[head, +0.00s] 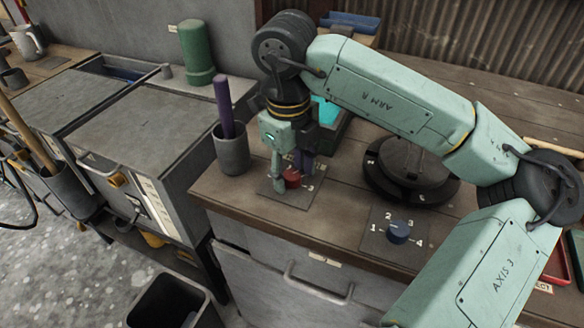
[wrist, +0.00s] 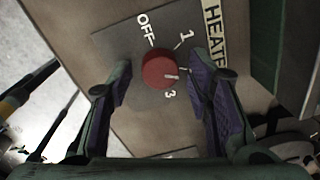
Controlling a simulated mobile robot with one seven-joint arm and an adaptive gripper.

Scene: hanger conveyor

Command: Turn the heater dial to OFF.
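The heater dial is a round red knob (wrist: 157,66) on a dark square plate, beside a HEATER label (wrist: 213,38). OFF, 1 and 3 are printed around it. Its white pointer mark faces lower right, between 1 and 3, not OFF; any figure there is hidden by a finger. My gripper (wrist: 158,74) is open, one purple-padded finger on each side of the knob, with a small gap showing on both sides. In the head view the red dial (head: 292,178) shows between the fingertips of my gripper (head: 289,170) at the counter's left front.
A dark round turntable (head: 408,172) lies right of the gripper. A grey cup (head: 232,150) holding a purple rod stands close on the left. A green bottle (head: 197,55) stands behind.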

